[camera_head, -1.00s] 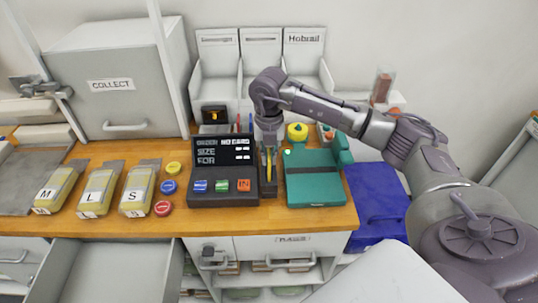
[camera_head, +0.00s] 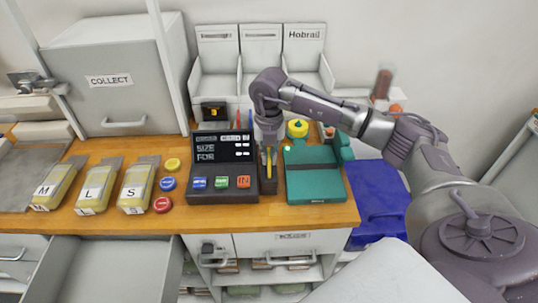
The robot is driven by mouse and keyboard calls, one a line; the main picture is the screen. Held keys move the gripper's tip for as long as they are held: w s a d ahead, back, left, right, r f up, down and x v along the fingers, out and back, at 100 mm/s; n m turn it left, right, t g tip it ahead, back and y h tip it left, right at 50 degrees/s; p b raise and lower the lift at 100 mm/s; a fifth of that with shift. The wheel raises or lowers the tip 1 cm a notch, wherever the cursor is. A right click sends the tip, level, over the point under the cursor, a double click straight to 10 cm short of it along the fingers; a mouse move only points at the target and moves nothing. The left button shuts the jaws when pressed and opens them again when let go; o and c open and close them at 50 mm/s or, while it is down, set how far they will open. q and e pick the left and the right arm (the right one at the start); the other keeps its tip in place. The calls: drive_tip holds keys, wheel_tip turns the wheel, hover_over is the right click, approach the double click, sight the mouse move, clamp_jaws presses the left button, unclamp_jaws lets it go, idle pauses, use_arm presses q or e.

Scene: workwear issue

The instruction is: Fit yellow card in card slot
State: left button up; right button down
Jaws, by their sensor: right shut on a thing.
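The yellow card (camera_head: 269,158) stands upright as a thin strip below my right gripper (camera_head: 268,143). My right gripper is shut on the card and points straight down. The card slot (camera_head: 268,183) is the narrow dark channel at the right side of the black terminal (camera_head: 222,196). The card's lower end is at or in the slot; I cannot tell how deep it sits. The terminal's screen (camera_head: 222,147) shows text lines, with "SIZE" and "FOR" readable. My left gripper is not in view.
A teal machine (camera_head: 314,187) stands close to the right of the slot. Blue, green and orange buttons (camera_head: 222,182) are on the terminal. Round discs (camera_head: 168,184) and packs marked M, L, S (camera_head: 97,188) lie left. A blue bin (camera_head: 377,200) is at right. An open drawer (camera_head: 105,265) is below.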

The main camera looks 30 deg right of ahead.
drive_tip(key=c, duration=1.2)
unclamp_jaws()
drive_tip(key=shift+r+p, duration=2.95)
drive_tip(key=shift+r, duration=1.6)
